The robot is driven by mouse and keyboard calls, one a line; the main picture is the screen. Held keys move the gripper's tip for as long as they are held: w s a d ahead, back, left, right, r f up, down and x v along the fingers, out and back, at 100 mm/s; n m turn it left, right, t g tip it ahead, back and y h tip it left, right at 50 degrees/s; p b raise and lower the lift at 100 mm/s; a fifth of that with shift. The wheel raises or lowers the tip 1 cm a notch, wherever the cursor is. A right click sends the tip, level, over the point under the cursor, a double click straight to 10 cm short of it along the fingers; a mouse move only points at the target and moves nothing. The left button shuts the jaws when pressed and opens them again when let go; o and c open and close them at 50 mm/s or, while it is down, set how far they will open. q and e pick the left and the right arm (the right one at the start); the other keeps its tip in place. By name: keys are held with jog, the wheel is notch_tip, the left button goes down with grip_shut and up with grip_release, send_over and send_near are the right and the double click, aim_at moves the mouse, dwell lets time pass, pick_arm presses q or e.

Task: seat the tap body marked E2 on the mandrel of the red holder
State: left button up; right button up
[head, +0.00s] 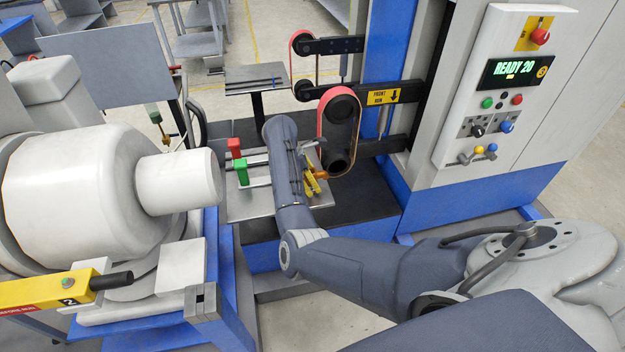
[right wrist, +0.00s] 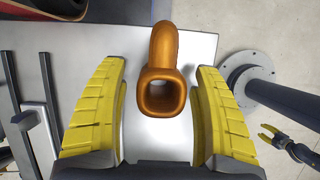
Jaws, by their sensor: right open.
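An orange-brown tap body (right wrist: 163,85), a bent tube with a square socket end, lies between the open yellow fingers of my right gripper (right wrist: 162,110), with a gap on both sides. No E2 mark is readable. In the head view this gripper (head: 312,185) is over the tray's right part, and the tap body (head: 320,175) shows beside its fingers. The red holder (head: 235,147) stands at the tray's left, with a bar beside it. A small yellow-fingered gripper, apparently my left one (right wrist: 267,134), shows open and empty at the right wrist view's right edge.
A green holder (head: 242,171) stands in front of the red one on the grey fixture tray (head: 245,208). A belt grinder (head: 340,115) rises just behind my right gripper. A large white machine (head: 85,180) stands left. Grey bars (right wrist: 35,125) lie left in the wrist view.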

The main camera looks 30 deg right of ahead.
jog(key=shift+f, duration=0.2)
jog(key=shift+r, duration=0.1)
grip_shut()
dwell(0.4)
